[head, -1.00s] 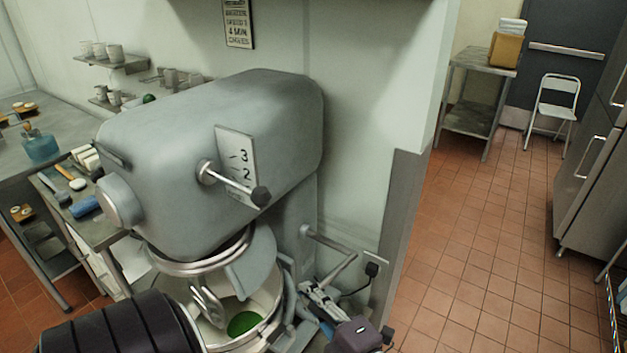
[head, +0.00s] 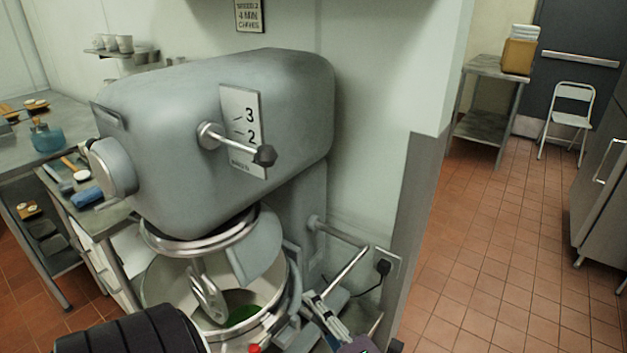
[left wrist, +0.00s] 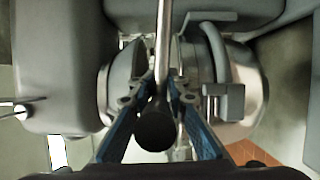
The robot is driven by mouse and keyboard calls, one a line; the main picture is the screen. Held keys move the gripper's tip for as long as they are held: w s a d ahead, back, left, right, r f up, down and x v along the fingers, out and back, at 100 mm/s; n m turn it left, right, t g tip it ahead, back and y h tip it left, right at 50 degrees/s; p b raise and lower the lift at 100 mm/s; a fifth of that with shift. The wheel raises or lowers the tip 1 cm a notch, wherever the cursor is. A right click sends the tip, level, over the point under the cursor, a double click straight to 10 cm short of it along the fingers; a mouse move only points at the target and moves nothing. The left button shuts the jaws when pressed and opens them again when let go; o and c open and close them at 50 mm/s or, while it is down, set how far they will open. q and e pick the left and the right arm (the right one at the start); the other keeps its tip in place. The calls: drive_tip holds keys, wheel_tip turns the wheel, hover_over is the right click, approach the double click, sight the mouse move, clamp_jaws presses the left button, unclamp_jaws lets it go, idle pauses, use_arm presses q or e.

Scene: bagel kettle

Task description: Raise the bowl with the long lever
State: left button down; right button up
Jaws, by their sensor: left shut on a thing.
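The long lever (head: 347,267) comes out of the mixer's column on a short shaft and slants down toward the front. My left gripper (head: 319,303) is at its lower end, to the right of the bowl. In the left wrist view, the lever (left wrist: 164,45) runs between the blue fingers of my left gripper (left wrist: 160,85), which is shut on it just by its dark round knob (left wrist: 156,128). The steel bowl (head: 165,282) sits under the mixer head, with the beater (head: 207,292) reaching into it and something green (head: 240,312) inside. My right gripper is not in view.
The big grey mixer (head: 230,130) has a numbered plate with a small speed lever (head: 262,155). A wall socket (head: 383,267) with a cable is just right of the long lever. A workbench (head: 75,205) stands at left. The tiled floor (head: 470,250) at right is free.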

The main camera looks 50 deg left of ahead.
use_arm(q)
drive_tip(key=c, duration=1.8)
unclamp_jaws()
drive_tip(key=shift+r, duration=0.1)
